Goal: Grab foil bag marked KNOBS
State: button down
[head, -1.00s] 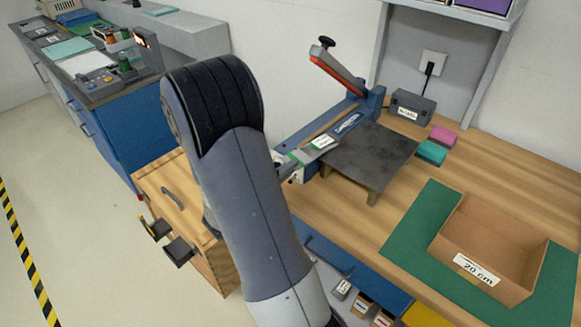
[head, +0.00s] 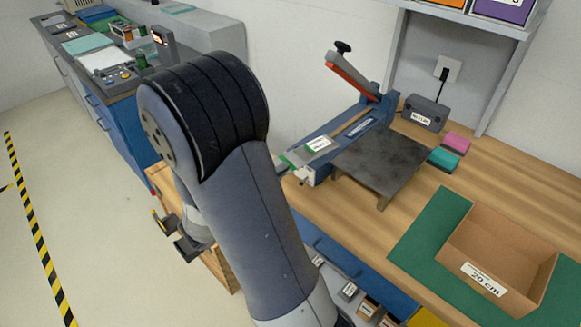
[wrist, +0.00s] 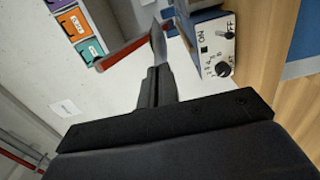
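A silver foil bag (head: 312,147) with green edging and a white label lies at the near left end of the blue bar sealer (head: 345,128). The label is too small to read. A thin grey shape beside the sealer's control panel in the wrist view may be this bag edge-on. My gripper (head: 176,236) is to the left of the bag and apart from it, over the wooden drawer unit, partly behind my arm. Its two dark fingers stand apart with nothing seen between them. In the wrist view my gripper (wrist: 156,85) points toward the sealer, and its fingers overlap.
A dark platform (head: 378,165) stands right of the sealer. The sealer's red-edged lever (head: 352,76) is raised. An open cardboard box (head: 500,250) sits on a green mat (head: 430,235). A wooden drawer unit (head: 222,268) stands below my gripper. Bare benchtop lies between platform and mat.

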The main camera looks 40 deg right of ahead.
jog(key=a+r, duration=0.2)
jog(key=a, duration=0.4)
jog(key=shift+s+a+r+p, duration=0.25)
jog(key=shift+a+p, duration=0.05)
jog(key=shift+a, duration=0.05)
